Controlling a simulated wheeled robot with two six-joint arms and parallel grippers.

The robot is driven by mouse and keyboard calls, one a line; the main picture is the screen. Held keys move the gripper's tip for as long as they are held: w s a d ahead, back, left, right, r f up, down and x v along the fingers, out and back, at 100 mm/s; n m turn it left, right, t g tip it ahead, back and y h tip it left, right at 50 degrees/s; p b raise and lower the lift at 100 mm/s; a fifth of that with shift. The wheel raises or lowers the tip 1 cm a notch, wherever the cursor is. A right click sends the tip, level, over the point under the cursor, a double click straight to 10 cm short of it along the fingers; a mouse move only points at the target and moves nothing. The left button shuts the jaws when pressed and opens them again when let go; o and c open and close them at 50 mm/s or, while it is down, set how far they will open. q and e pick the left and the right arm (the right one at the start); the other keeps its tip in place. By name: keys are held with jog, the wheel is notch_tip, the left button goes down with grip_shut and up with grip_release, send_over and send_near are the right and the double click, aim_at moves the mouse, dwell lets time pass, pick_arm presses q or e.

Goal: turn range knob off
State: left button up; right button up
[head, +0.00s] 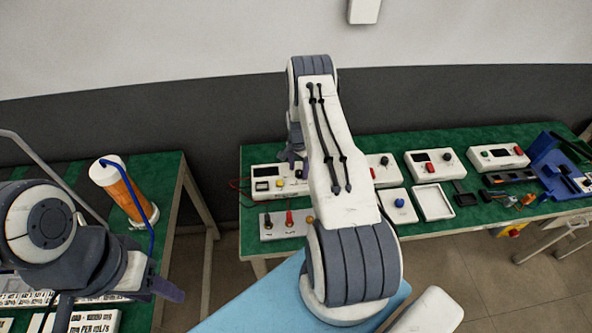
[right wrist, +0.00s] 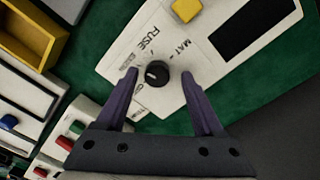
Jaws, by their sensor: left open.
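In the right wrist view a black round knob (right wrist: 157,74) with a white pointer mark sits on a white instrument panel (right wrist: 135,48) with printed lettering, one word reading FUSE. The knob is between the two purple fingertips of my right gripper (right wrist: 160,80), with a gap visible on each side. That gripper is open. In the head view my right gripper (head: 293,148) is over the white instrument box (head: 262,172) at the bench's left end, partly hidden by my arm. My left gripper (head: 163,288) is open and empty at the lower left, far from the box.
The green bench (head: 452,213) holds several other instrument boxes, a white tray (head: 433,202) and a blue stand (head: 553,165). A box with coloured terminals (head: 285,224) lies in front. An orange canister (head: 127,190) stands on the left table. The wrist view shows a yellow bin (right wrist: 28,32).

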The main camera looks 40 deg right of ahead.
aim_at(298, 171)
notch_tip(298, 171, up, 10)
jog(key=b, duration=0.3)
jog(key=shift+r+b, duration=0.25)
jog(key=shift+b, duration=0.05)
jog(key=shift+w, duration=0.1)
